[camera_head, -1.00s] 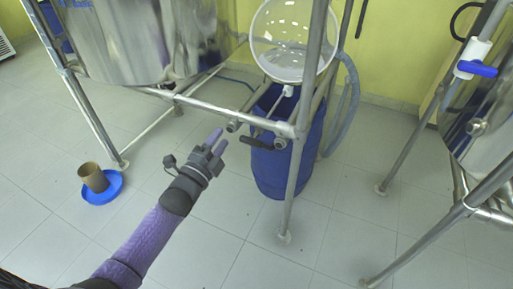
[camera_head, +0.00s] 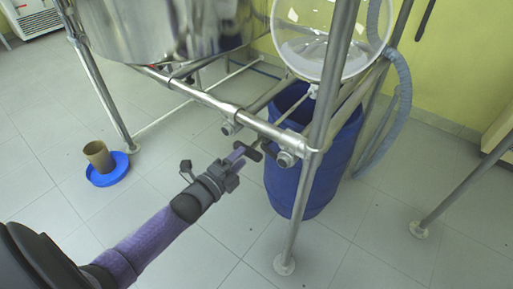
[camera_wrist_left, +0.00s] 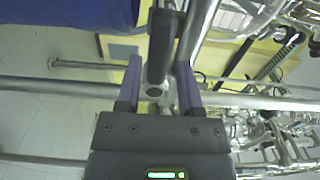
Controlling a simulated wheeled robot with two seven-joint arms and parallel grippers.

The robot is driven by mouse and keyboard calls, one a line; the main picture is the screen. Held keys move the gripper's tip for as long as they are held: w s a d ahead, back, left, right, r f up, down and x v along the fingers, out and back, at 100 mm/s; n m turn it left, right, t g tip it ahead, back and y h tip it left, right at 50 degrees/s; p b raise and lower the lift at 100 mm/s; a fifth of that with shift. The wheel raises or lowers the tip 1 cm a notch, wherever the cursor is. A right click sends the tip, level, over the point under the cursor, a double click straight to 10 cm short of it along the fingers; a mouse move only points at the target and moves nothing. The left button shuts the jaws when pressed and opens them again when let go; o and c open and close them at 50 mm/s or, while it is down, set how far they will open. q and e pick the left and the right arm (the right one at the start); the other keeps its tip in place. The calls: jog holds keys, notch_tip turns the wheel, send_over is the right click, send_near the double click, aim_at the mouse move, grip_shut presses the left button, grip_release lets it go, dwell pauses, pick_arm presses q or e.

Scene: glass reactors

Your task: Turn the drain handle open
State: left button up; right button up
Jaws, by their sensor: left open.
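The black drain handle (camera_head: 249,153) sits below the steel frame's front rail, in front of the blue drum. My left gripper (camera_head: 236,160) reaches it from the lower left, with its purple fingertips at the handle. In the left wrist view, the dark handle (camera_wrist_left: 160,47) stands upright in the picture, in line with the gap of the open left gripper (camera_wrist_left: 160,75). One purple finger shows on each side, with a gap to the handle on both. I cannot tell whether the tips reach past its end. My right gripper is not in view.
A blue drum (camera_head: 285,185) stands behind the handle under a round glass vessel (camera_head: 318,40). A steel rail (camera_head: 210,100) and leg (camera_head: 312,165) frame the area. A brown cup (camera_head: 98,155) stands on a blue dish (camera_head: 117,172) on the floor at left.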

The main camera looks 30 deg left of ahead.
aim_at(252, 145)
pick_arm(q)
jog(key=w+b, duration=0.1)
jog(key=w, duration=0.3)
jog(key=shift+w+d+f+b, duration=0.15)
jog(key=shift+w+f+b, duration=0.05)
jog(key=shift+b, duration=0.2)
jog(key=shift+w, duration=0.35)
jog(key=shift+w+r, duration=0.15)
jog(key=shift+w, duration=0.05)
grip_shut()
